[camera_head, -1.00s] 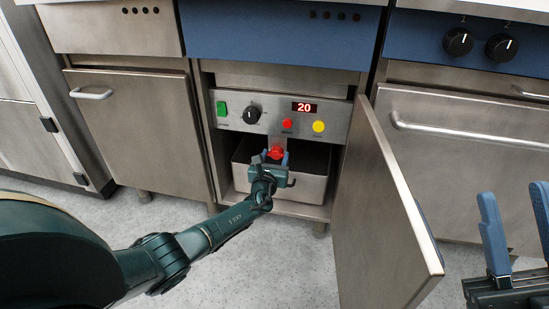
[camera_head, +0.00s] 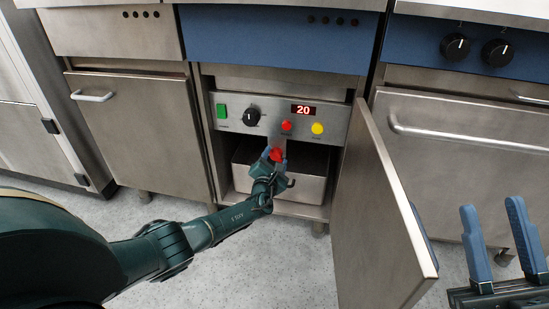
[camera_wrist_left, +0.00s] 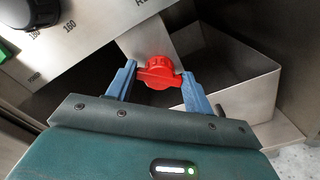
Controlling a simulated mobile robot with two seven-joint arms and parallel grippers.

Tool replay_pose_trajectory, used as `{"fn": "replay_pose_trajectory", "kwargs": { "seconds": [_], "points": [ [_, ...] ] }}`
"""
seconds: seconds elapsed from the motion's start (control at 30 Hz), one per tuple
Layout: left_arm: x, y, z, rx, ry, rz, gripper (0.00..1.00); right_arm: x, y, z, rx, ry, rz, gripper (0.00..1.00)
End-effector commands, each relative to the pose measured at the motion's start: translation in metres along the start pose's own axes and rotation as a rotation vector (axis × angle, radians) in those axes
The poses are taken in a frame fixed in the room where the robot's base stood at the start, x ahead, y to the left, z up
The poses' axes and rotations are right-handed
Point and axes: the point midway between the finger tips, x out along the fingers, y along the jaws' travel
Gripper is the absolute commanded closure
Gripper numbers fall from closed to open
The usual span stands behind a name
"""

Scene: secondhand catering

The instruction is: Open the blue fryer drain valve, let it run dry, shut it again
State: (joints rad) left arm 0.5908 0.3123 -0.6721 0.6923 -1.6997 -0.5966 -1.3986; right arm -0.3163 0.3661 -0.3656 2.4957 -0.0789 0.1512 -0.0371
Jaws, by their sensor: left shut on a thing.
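The blue-fronted fryer (camera_head: 275,42) stands in the middle with its cabinet open. Below its control panel is the red drain valve handle (camera_head: 277,153), also seen in the left wrist view (camera_wrist_left: 160,72). My left gripper (camera_head: 273,157) is shut on this handle, with one blue finger on either side of it in the left wrist view. The gripper is tilted. A steel pan (camera_head: 308,187) sits in the cabinet under the valve; its visible inside looks dark, and I cannot make out any liquid stream. My right gripper (camera_head: 491,207) is open and empty at the lower right.
The open cabinet door (camera_head: 378,220) juts forward between my arms. The panel has a green switch (camera_head: 222,111), a black dial (camera_head: 251,117), a red button (camera_head: 286,126), a yellow button (camera_head: 317,128) and a display reading 20 (camera_head: 303,110). The floor in front is clear.

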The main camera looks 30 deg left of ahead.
Motion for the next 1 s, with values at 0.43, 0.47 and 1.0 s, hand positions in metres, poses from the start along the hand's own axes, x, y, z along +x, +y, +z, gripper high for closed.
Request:
{"fn": "replay_pose_trajectory", "kwargs": {
  "seconds": [0.43, 0.47, 1.0],
  "points": [
    [0.001, 0.000, 0.002, 0.422, -0.001, 0.002, 0.71, -0.006, -0.004, 0.011, 0.053, -0.092, 0.010, 0.68],
    [0.001, 0.000, 0.002, 0.450, -0.001, 0.002, 0.71, -0.006, -0.004, 0.012, 0.056, -0.096, 0.010, 0.68],
    [0.002, -0.001, 0.001, 0.785, 0.000, 0.003, 0.71, -0.013, -0.008, 0.020, 0.099, -0.163, 0.017, 0.68]
  ]
}}
